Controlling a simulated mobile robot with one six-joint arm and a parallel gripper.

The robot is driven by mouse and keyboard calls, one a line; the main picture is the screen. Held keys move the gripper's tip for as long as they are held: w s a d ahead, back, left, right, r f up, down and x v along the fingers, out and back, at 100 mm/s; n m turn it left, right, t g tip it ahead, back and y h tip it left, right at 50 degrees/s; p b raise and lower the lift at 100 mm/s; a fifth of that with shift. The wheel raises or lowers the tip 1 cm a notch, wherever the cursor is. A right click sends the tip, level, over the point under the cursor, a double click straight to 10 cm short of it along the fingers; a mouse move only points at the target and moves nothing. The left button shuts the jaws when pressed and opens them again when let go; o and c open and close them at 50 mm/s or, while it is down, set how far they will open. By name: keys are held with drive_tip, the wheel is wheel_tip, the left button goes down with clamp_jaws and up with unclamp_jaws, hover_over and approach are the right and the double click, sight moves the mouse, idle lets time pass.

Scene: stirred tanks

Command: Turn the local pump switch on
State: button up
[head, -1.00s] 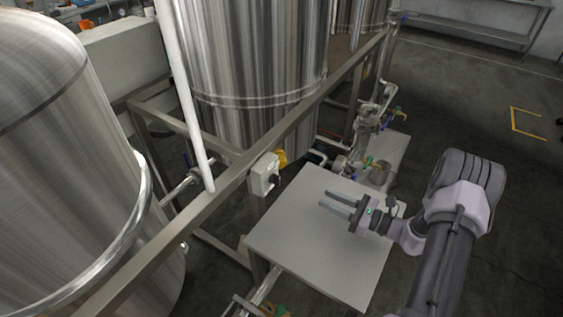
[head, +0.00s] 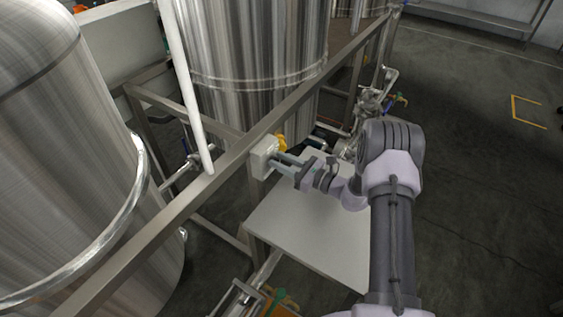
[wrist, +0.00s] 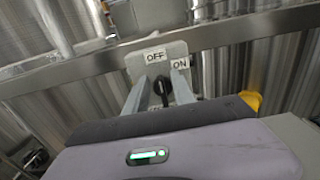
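The pump switch is a pale box (head: 262,158) on the steel frame rail. In the wrist view its face (wrist: 142,68) carries an OFF label (wrist: 155,57) at the upper middle and an ON label (wrist: 180,64) to the right. A black knob (wrist: 163,88) stands upright below the OFF label and seems to point toward it. My gripper (head: 282,164) is at the front of the box. In the wrist view the two fingers of my gripper (wrist: 160,88) are apart, one on each side of the knob, with visible gaps. Contact with the knob cannot be made out.
The steel rail (head: 225,172) runs diagonally behind the box, with a large tank (head: 250,60) beyond it. A grey flat plate (head: 300,225) lies below my gripper. Pipes and valves (head: 370,105) stand to the right. Open floor (head: 480,170) lies further right.

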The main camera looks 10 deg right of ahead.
clamp_jaws()
drive_tip(key=shift+m, duration=0.3)
drive_tip(key=m, duration=0.5)
drive_tip(key=shift+w+d+f+m, duration=0.15)
drive_tip(key=shift+w+d+m, duration=0.15)
drive_tip(key=shift+w+d, duration=0.05)
drive_tip(key=m, duration=0.3)
drive_tip(key=m+p, duration=0.1)
drive_tip(key=m, duration=0.1)
drive_tip(key=shift+w+d+f+m, duration=0.2)
drive_tip(key=shift+f+m, duration=0.1)
drive_tip(key=shift+f, duration=0.1)
